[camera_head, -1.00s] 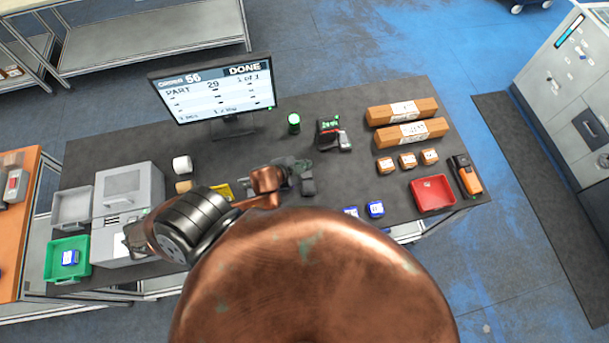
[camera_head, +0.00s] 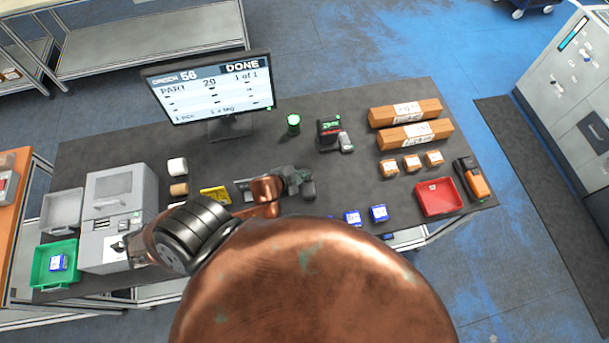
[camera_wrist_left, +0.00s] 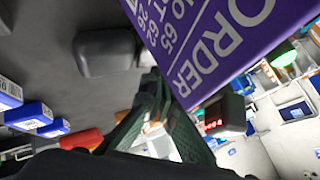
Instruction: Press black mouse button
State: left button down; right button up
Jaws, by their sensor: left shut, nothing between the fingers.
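The black mouse (camera_head: 309,190) lies on the dark table near the middle of the head view. My left gripper (camera_head: 297,178) is shut and empty, with its tips close beside the mouse. Contact cannot be told. In the left wrist view the mouse appears as a dark rounded block (camera_wrist_left: 106,53), left of my dark finger tips (camera_wrist_left: 152,82). My copper-coloured arm hides the front of the table. My right gripper is not seen.
A purple panel marked ORDER (camera_wrist_left: 215,40) stands close to the fingers in the wrist view. The monitor (camera_head: 208,88) reads DONE. A small device (camera_head: 330,131), blue boxes (camera_head: 378,212), a red tray (camera_head: 437,198) and brown cartons (camera_head: 411,162) stand to the right.

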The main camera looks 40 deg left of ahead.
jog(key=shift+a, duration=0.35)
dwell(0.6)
pick_arm(q)
jog(key=shift+f, duration=0.15)
jog(key=shift+s+f, duration=0.1)
jog(key=shift+f, duration=0.15)
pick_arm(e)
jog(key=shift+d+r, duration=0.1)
pick_arm(q)
jog(key=shift+f, duration=0.1)
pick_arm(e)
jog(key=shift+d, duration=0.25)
